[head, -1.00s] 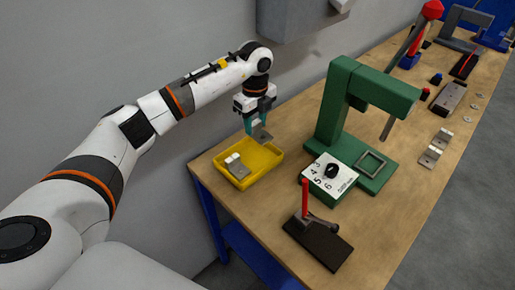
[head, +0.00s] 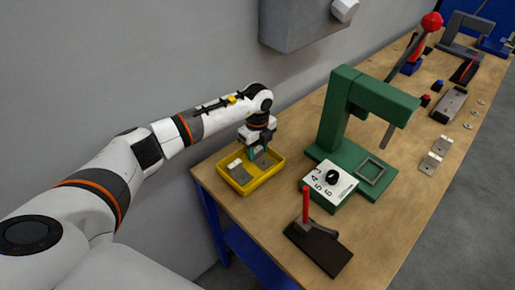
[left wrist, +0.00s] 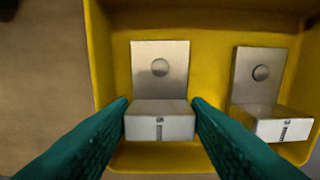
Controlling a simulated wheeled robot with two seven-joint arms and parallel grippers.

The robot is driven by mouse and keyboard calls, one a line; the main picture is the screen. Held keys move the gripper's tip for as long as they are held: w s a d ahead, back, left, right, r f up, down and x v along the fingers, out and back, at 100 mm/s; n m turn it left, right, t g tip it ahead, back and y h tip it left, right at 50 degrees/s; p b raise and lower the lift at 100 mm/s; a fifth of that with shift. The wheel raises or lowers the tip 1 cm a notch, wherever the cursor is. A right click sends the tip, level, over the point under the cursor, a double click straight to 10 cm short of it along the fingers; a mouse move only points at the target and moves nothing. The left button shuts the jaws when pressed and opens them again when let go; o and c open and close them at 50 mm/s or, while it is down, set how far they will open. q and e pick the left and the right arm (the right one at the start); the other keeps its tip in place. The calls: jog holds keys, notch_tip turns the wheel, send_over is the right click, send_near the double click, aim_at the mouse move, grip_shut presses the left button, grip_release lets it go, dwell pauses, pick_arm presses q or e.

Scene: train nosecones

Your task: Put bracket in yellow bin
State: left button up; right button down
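The yellow bin (head: 262,183) sits at the near left end of the wooden table, and its yellow walls also show in the left wrist view (left wrist: 101,60). My left gripper (head: 258,157) reaches down into the bin. In the left wrist view its teal fingers (left wrist: 161,104) are against both sides of the white block of a bracket (left wrist: 160,70), shut on it. This bracket has a grey metal plate with a round hole. A second, similar bracket (left wrist: 262,75) is beside it in the bin, to the right. My right gripper is not in view.
A green press (head: 340,125) stands right of the bin, with a white numbered dial box (head: 328,183) in front. A dark plate with a red-handled tool (head: 315,240) lies nearer. More brackets (head: 436,153) lie at the right edge. A grey wall box (head: 300,25) hangs behind.

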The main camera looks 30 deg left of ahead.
aim_at(257, 150)
pick_arm(q)
jog(key=shift+o, duration=0.3)
jog(key=shift+r, duration=0.15)
notch_tip(257, 150, up, 12)
jog(key=b, duration=0.3)
dwell(0.3)
